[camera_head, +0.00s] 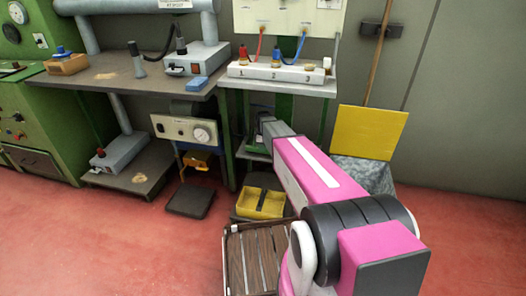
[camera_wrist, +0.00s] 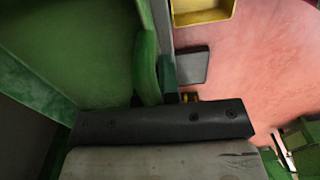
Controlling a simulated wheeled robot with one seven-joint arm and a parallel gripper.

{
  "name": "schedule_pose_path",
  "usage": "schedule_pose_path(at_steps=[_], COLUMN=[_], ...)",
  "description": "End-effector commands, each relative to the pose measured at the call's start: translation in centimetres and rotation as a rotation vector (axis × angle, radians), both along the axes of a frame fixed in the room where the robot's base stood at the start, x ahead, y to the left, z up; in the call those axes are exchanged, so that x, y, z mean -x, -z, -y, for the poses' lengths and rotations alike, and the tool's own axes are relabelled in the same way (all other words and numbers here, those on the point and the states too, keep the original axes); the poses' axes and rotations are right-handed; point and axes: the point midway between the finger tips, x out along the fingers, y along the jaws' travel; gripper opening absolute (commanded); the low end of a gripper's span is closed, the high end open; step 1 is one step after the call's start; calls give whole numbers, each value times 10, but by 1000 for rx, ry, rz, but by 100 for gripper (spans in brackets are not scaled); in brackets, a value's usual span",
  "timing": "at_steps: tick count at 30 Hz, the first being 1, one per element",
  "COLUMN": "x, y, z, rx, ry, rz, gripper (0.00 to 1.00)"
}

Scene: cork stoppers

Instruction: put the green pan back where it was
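I cannot make out a green pan for certain in either view. In the wrist view a broad green surface (camera_wrist: 70,45) fills the upper left, and a narrow rounded green piece (camera_wrist: 147,65) stands beside it. I cannot tell whether either is the pan or part of a stand. My gripper (camera_head: 266,124) is at the far end of my pink arm, low in front of the white bench (camera_head: 285,72), partly hidden by the arm. Its fingers do not show clearly, so I cannot tell whether they hold anything.
A yellow bin (camera_head: 260,203) and a slatted wooden crate (camera_head: 236,262) stand below my arm. A dark flat pad (camera_head: 190,201) lies on the red floor. A brown workbench (camera_head: 125,77) stands left. A yellow panel (camera_head: 371,132) rises right. Floor is clear at front left.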

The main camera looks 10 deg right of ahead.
Motion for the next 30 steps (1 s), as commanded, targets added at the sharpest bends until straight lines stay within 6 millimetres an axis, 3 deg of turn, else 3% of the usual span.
schedule_pose_path(at_steps=[4, 15, 18, 30], x=[-1, 0, 0, 0], y=[18, 21, 21, 14], z=[0, 0, 0, 0], rx=[0, 0, 0, -1], ry=[0, 0, 0, 0], rz=[0, 0, 1, 1], gripper=[0, 0, 29, 29])
